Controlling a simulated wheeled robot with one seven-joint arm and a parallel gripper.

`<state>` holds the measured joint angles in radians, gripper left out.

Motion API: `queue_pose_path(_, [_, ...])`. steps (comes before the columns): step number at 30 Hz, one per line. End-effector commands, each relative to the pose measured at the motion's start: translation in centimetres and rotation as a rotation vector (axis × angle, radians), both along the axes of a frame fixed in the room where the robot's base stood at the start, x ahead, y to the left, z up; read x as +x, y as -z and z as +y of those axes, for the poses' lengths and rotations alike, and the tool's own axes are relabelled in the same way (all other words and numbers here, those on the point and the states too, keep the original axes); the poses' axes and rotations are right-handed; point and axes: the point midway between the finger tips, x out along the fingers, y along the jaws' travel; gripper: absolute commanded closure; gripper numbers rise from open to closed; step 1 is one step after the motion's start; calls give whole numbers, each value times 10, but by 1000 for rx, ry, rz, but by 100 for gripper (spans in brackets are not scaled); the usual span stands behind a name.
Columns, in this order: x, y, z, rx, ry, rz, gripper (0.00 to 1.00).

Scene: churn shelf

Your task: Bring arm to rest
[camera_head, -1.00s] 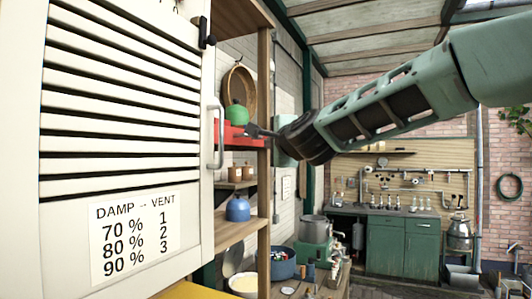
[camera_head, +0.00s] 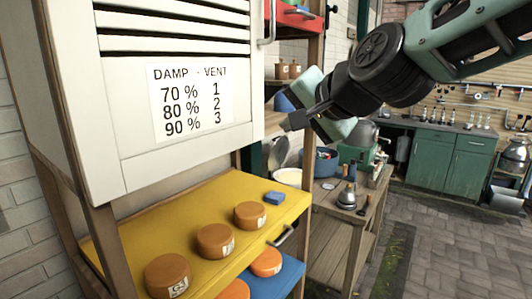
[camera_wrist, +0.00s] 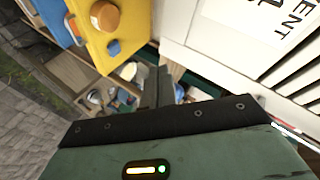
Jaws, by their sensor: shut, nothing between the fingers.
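My gripper (camera_head: 297,121) is at the end of my green and black arm, which reaches in from the upper right of the head view. Its fingers are shut with nothing held. It is in the air just right of the white louvred cabinet's lower corner, apart from the cabinet in the picture. In the wrist view the narrow closed fingers (camera_wrist: 159,88) point away over the shelf and bench area.
The white cabinet (camera_head: 150,165) bears a damp and vent sign. Below it a yellow shelf (camera_head: 190,200) holds orange cheese wheels (camera_head: 215,241) and a blue block (camera_head: 278,198). A cluttered wooden bench (camera_head: 330,215) stands behind. Paved floor (camera_head: 440,240) at right is clear.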

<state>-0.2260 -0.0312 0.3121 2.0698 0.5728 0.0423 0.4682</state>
Motion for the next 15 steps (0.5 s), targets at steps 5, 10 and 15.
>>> queue_pose_path(5, [-87, 105, 6, -331, -315, 140, 100])
queue_pose_path(10, [-175, 185, -20, -627, -632, 267, 100])
queue_pose_path(15, [-243, 235, -61, -849, -896, 377, 100])
